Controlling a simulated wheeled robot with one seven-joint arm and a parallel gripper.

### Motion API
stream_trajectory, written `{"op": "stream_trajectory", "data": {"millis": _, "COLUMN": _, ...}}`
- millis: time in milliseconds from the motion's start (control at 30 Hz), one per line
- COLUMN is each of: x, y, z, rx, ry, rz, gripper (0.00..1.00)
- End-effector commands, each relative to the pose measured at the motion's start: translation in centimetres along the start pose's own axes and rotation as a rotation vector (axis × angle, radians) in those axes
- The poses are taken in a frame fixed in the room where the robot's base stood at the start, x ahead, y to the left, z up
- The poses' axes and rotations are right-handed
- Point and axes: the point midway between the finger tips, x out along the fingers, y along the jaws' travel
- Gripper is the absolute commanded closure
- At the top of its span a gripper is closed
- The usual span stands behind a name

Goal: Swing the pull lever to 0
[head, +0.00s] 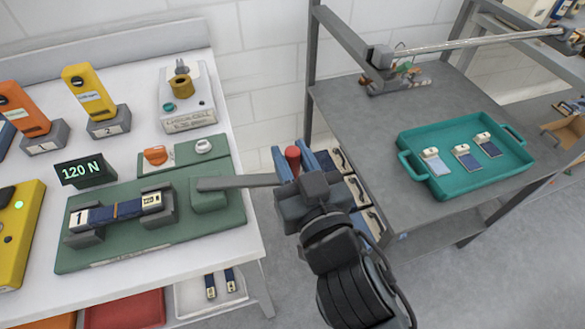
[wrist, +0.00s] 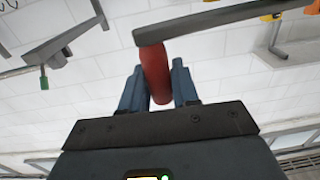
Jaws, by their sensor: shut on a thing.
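The pull lever (head: 238,182) is a grey bar that runs right from a green block (head: 208,196) on the green test rig (head: 150,247). Its red knob (head: 293,160) is at the right end, past the table's edge. My gripper (head: 300,165) is shut on the red knob, with blue fingers on either side of it. In the wrist view the knob (wrist: 155,70) sits between the two fingers, with the grey bar (wrist: 215,18) above. A display (head: 84,170) on the rig reads "120 N". A strip with a blue middle (head: 115,211) lies between two clamps.
Orange (head: 22,108) and yellow (head: 90,92) devices stand at the back left. A grey box with a brass cup (head: 181,84) stands near the wall. A teal tray (head: 428,146) with small samples is on the right table. A gap separates the tables.

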Motion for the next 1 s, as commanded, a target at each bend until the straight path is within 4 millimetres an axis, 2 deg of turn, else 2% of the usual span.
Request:
{"op": "stream_trajectory", "data": {"millis": 100, "x": 2.1, "y": 0.6, "z": 0.0, "rx": 0.001, "ry": 0.001, "rz": 0.005, "gripper": 1.0}}
{"op": "stream_trajectory", "data": {"millis": 200, "x": 3.0, "y": 0.7, "z": 0.0, "rx": 0.0, "ry": 0.001, "rz": 0.005, "gripper": 1.0}}
{"op": "stream_trajectory", "data": {"millis": 567, "x": 3.4, "y": 0.7, "z": 0.0, "rx": -0.001, "ry": -0.001, "rz": 0.004, "gripper": 1.0}}
{"op": "stream_trajectory", "data": {"millis": 600, "x": 3.4, "y": 0.7, "z": 0.0, "rx": -0.001, "ry": -0.001, "rz": 0.004, "gripper": 0.66}}
{"op": "stream_trajectory", "data": {"millis": 767, "x": 3.4, "y": 0.6, "z": 0.0, "rx": -0.001, "ry": -0.001, "rz": 0.003, "gripper": 0.51}}
{"op": "stream_trajectory", "data": {"millis": 1000, "x": 3.2, "y": 0.6, "z": 0.0, "rx": 0.0, "ry": 0.0, "rz": 0.002, "gripper": 0.51}}
